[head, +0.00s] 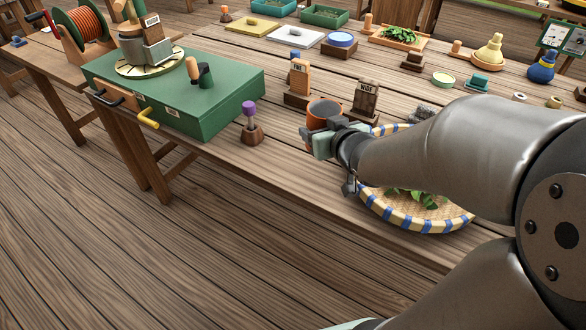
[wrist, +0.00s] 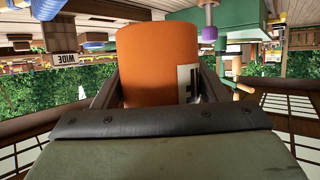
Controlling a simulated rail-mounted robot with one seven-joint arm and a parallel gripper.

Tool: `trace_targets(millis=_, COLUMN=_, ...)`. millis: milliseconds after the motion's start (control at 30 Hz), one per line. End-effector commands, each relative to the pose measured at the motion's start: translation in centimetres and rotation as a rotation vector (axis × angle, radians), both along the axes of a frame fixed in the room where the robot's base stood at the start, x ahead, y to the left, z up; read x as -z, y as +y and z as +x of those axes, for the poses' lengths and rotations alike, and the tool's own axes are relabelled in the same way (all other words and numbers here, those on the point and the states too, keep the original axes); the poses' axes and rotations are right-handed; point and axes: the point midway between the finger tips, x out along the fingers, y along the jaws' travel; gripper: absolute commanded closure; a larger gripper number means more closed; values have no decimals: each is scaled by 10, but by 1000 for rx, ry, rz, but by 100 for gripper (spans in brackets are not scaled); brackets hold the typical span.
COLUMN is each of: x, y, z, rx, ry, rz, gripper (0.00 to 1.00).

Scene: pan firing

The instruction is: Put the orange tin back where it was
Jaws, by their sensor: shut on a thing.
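The orange tin (head: 324,109) is held by my gripper (head: 333,132) at the front part of the wooden table, near a wooden block labelled WIDE (head: 367,97). In the wrist view the orange tin (wrist: 158,70) fills the space between the dark fingers of my gripper (wrist: 160,98), with part of a pale label showing at its right side. The gripper is shut on it. The tin's lower part is hidden by the gripper in the head view, so I cannot tell whether it touches the table.
A round basket (head: 417,222) with blue and white edging holds leaves, partly behind my arm. A purple-topped peg (head: 250,124) and a green box (head: 222,106) stand to the left. Another labelled block (head: 300,78) stands behind the tin. Bare tabletop (head: 285,160) lies left of the gripper.

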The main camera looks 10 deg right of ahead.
Motion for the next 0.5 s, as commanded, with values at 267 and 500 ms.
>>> trace_targets(millis=267, x=0, y=-3, z=1, rx=5, ry=11, rz=4, gripper=60)
trace_targets(millis=500, x=28, y=12, z=46, rx=5, ry=7, rz=0, gripper=60)
